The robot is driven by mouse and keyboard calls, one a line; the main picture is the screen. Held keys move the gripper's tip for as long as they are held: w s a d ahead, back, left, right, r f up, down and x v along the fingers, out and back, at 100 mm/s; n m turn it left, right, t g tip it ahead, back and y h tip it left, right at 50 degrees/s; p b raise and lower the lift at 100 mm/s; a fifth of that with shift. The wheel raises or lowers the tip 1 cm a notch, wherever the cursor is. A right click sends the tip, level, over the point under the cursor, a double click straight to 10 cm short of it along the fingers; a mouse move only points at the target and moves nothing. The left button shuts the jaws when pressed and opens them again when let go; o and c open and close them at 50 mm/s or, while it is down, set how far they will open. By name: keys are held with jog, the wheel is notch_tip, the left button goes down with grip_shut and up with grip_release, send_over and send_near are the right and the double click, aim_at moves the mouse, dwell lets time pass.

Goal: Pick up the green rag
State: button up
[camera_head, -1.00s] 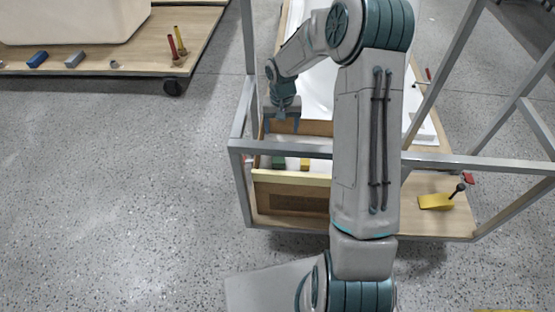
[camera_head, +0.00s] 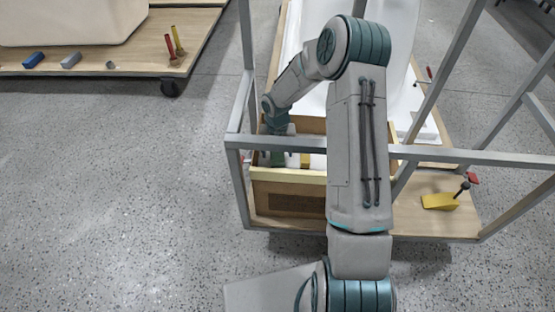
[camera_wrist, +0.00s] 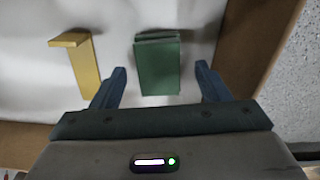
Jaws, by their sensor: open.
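The green rag (camera_wrist: 158,64) shows in the wrist view as a folded, layered green block on the white bottom of a wooden box. My gripper (camera_wrist: 160,80) is open, with one blue finger on each side of the rag's near end and a gap to both. The rag is not gripped. In the head view my gripper (camera_head: 277,156) reaches down into the box at its left side, and only a bit of green shows there, hard to tell from the gripper.
A yellow piece (camera_wrist: 82,62) lies left of the rag in the box. The wooden box (camera_head: 290,175) has walls close to my gripper. Grey metal frame bars (camera_head: 290,142) cross over it. A yellow wedge (camera_head: 440,201) lies on the board at right.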

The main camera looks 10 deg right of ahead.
jog(key=shift+f, duration=0.8)
jog(key=shift+c, duration=0.3)
jog(key=c, duration=1)
jog(key=shift+r, duration=0.15)
notch_tip(320, 180, up, 4)
jog(key=shift+w+r+p, duration=0.1)
jog(key=shift+p, duration=0.8)
jog(key=s+d+r+p, duration=0.3)
jog(key=d+r, duration=0.3)
jog(key=d, duration=0.5)
jog(key=shift+s+r, duration=0.35)
jog(key=shift+s, duration=0.15)
jog(key=shift+o, duration=0.5)
jog(key=shift+d, duration=0.1)
